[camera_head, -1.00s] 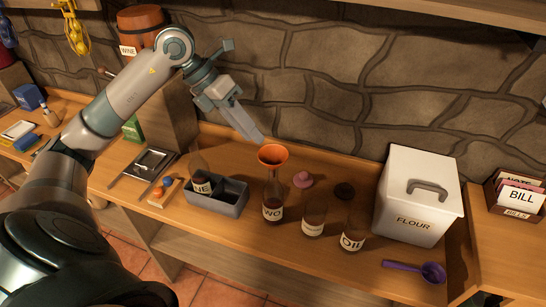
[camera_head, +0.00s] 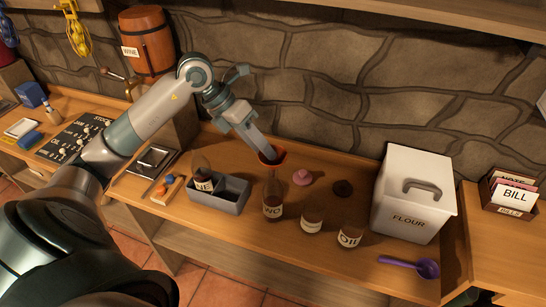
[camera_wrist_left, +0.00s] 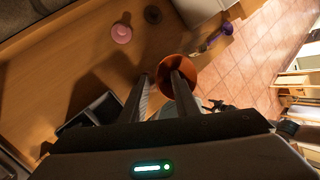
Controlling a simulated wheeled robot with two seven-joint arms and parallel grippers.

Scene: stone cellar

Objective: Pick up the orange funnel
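The orange funnel (camera_head: 279,157) sits at the mouth of a tall dark bottle (camera_head: 273,198) on the bench. It also shows in the left wrist view (camera_wrist_left: 190,63), partly covered by a finger. My left gripper (camera_head: 265,152) reaches down from above at the funnel. In the left wrist view its fingers (camera_wrist_left: 159,78) are apart, one in front of the funnel's mouth and the other outside the left rim. The rim lies between them, and I see no clear grip. My right gripper is not in view.
A grey divided caddy (camera_head: 233,203) with a bottle stands left of the tall bottle. Small jars (camera_head: 311,222) stand at the front right. A pink stopper (camera_head: 302,177) and dark lid (camera_head: 343,188) lie behind. The white flour bin (camera_head: 408,200) and purple scoop (camera_head: 426,268) are further right.

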